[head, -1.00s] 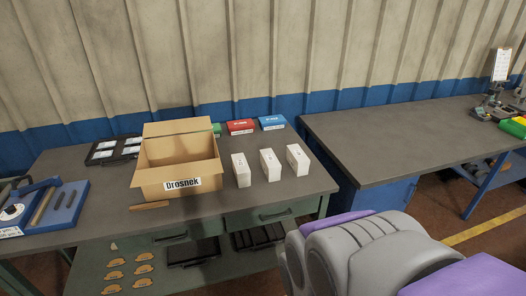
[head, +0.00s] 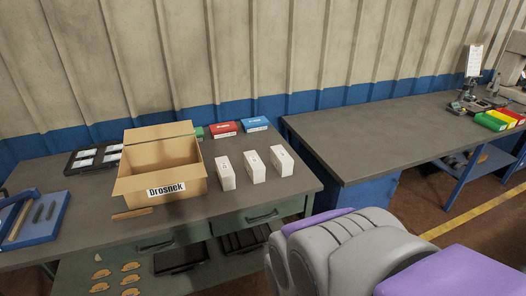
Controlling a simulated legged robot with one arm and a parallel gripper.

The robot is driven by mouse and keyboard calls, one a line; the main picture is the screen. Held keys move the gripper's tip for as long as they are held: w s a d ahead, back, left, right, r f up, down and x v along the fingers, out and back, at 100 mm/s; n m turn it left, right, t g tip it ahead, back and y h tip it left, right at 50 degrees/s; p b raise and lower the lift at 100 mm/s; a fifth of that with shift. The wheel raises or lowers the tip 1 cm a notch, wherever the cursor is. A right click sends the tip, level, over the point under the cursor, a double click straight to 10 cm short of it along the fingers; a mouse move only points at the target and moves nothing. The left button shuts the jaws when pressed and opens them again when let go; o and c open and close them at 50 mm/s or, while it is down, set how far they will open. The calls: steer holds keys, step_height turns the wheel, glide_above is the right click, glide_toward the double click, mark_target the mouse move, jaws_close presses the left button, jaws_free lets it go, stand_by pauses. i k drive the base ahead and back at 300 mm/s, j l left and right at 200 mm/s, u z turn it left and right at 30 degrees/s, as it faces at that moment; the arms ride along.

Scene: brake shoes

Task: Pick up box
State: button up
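An open cardboard box (head: 158,184) labelled "Drosnek" stands on the left workbench, its back flap raised. It looks empty, though its floor is only partly seen. Three upright white boxes (head: 254,167) stand in a row to its right, apart from it. A red box (head: 223,129) and a blue box (head: 255,124) lie behind them near the wall. A grey and purple arm part of mine fills the lower right. My gripper is not in view.
The dark workbench (head: 75,228) has a blue fixture (head: 35,222) at left and a black tray (head: 93,158) at the back. Brown curved parts lie on the lower shelf. A second bench (head: 385,138) at right is mostly bare, with coloured bins (head: 498,120) at its far end.

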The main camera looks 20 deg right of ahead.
mark_target(255, 169)
steer(key=i+j, duration=0.45)
steer(key=i+j+z, duration=0.6)
steer(key=j+z, duration=0.3)
steer(key=z, duration=0.85)
